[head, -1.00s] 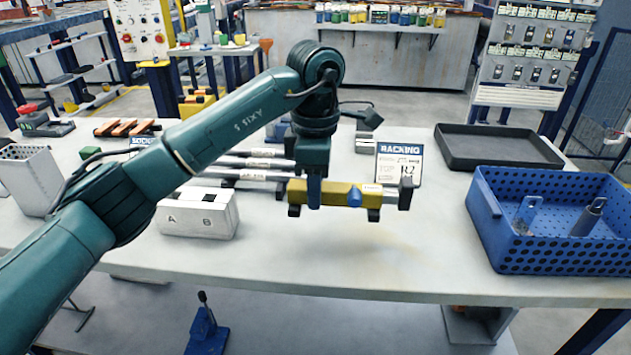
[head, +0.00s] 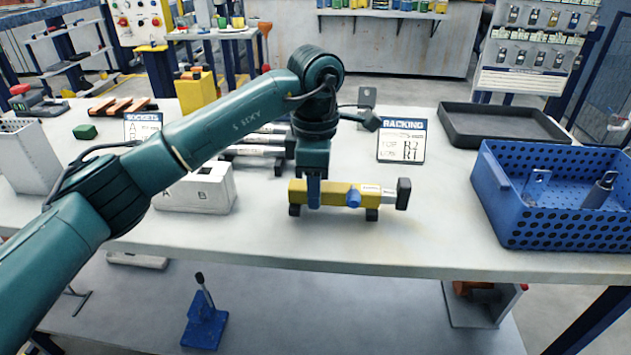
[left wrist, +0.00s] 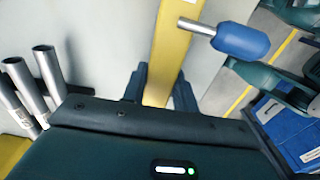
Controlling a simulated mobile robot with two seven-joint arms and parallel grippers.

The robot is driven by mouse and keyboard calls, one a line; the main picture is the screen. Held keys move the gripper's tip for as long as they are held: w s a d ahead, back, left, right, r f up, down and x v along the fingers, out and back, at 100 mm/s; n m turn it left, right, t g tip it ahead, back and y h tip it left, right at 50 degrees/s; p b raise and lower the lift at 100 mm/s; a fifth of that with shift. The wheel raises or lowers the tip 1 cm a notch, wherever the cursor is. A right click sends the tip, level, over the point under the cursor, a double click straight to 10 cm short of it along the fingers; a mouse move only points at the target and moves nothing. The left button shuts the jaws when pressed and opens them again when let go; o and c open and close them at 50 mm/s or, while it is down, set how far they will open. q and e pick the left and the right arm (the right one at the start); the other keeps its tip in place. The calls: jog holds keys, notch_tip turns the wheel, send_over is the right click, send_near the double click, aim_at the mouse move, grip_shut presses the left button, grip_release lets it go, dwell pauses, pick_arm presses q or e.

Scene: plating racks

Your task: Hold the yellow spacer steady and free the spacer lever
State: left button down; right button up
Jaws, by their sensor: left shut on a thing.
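The yellow spacer (head: 331,188) is a yellow bar with dark feet and a dark block at its right end. It appears to stand on the pale bench top. My left gripper (head: 314,196) comes from above and is shut across its left part. In the left wrist view the gripper fingers (left wrist: 160,90) sit on either side of the yellow bar (left wrist: 172,50). The spacer lever (head: 353,199) has a blue knob facing the front, right of the gripper. In the left wrist view the blue knob (left wrist: 240,41) sits on a short metal rod. My right gripper is not seen.
A white block marked A and B (head: 195,195) and metal rods on a rack (head: 250,150) lie left of the spacer. A racking sign (head: 401,142) stands behind it. A blue perforated bin (head: 555,229) and a black tray (head: 500,126) are at right. The bench front is clear.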

pick_arm(q)
jog(key=shift+f, duration=0.3)
jog(key=shift+f+b, duration=0.45)
jog(key=shift+f, duration=0.15)
dwell(0.4)
jog(key=c, duration=1.1)
grip_release()
jog(key=shift+c, duration=0.4)
grip_shut()
